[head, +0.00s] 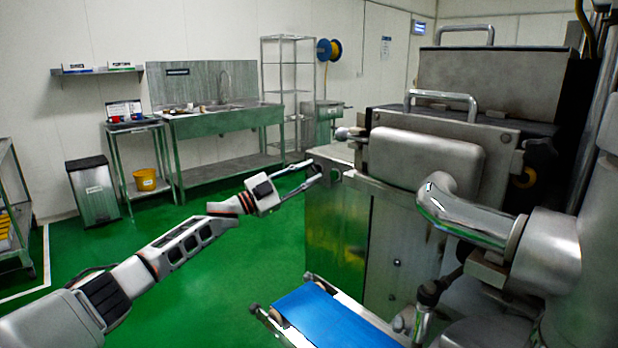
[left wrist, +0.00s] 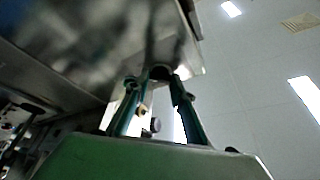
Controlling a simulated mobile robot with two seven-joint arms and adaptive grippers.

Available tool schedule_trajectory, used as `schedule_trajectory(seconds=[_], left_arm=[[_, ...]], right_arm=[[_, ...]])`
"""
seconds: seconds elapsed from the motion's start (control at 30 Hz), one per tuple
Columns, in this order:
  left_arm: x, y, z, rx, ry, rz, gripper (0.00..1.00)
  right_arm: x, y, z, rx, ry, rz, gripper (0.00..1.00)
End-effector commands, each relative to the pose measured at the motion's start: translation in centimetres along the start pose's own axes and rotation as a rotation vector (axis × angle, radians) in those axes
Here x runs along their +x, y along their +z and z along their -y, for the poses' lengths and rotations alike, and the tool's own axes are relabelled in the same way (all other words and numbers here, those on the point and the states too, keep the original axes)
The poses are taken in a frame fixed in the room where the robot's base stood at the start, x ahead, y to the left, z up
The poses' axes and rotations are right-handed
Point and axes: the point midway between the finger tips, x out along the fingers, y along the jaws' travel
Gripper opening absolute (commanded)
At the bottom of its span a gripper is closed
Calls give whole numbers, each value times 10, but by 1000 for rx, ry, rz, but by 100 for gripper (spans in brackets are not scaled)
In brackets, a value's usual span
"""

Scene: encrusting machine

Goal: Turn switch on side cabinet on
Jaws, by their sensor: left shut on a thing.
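The side cabinet (head: 340,235) is a grey metal box standing left of the large machine, with a reflective side face. My left gripper (head: 314,171) reaches its upper left edge from the left. In the left wrist view, the two fingers of my left gripper (left wrist: 160,82) close in on a small dark round knob, which looks like the switch (left wrist: 160,72), under the cabinet's metal face (left wrist: 70,45). The fingers are shut on it. In the head view the switch is mostly hidden by the fingertips, and its turned position cannot be told. My right gripper is in neither view.
The machine's metal body (head: 490,85) and a curved steel pipe (head: 460,215) fill the right side. A blue conveyor belt (head: 330,320) juts out low in front of the cabinet. Green floor (head: 240,280) is clear to the left. A sink bench (head: 225,122) stands at the back wall.

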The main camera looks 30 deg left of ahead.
Motion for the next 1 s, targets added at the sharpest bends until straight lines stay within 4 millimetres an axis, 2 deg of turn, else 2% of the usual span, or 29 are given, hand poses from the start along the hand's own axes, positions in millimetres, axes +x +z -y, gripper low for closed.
schedule_trajectory(seconds=[0.33,0.87,0.9,0.97,1.0], left_arm=[[0,1,0,126,53,1,2],[0,0,1,147,61,0,2],[0,0,1,147,61,0,29],[0,0,1,146,61,0,40],[0,0,1,146,61,0,40]], right_arm=[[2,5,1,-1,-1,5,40],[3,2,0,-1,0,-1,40],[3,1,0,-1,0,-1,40],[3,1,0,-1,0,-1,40],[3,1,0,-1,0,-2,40]])
